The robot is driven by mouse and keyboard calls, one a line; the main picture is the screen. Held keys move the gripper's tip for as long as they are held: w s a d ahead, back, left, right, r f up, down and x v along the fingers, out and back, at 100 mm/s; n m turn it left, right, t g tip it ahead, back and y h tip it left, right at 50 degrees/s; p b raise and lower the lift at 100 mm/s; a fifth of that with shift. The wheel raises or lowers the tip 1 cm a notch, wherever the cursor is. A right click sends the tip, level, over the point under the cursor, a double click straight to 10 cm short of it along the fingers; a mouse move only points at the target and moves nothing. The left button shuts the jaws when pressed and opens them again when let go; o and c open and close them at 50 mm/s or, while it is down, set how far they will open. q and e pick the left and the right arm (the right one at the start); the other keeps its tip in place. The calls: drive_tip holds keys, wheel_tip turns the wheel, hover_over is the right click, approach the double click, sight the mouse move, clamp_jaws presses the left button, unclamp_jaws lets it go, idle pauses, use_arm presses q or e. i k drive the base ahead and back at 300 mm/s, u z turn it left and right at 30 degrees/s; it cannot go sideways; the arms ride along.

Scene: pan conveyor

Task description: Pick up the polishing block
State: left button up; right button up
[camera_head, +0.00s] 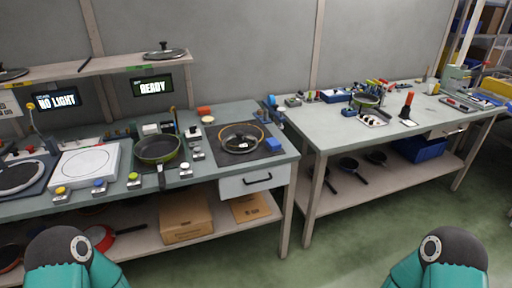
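No block in view is labelled as the polishing block. A small blue block (273,145) lies at the right edge of a dark mat on the left workbench. Two teal and grey parts of my arms show at the bottom left and bottom right. No gripper fingers show in the view.
The left workbench (222,167) holds a glass lid (241,138) on the dark mat, a green pan (157,150), a white plate unit (86,165) and several buttons. A gap separates it from the right workbench (325,126), which carries tools and trays. Cardboard boxes (186,219) sit below.

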sight(274, 145)
drive_tip(key=u, duration=0.15)
drive_tip(key=i, duration=0.9)
drive_tip(key=z, duration=0.2)
drive_tip(key=k, duration=0.75)
drive_tip(key=u, duration=0.25)
drive_tip(key=i, duration=0.75)
drive_tip(key=z, duration=0.1)
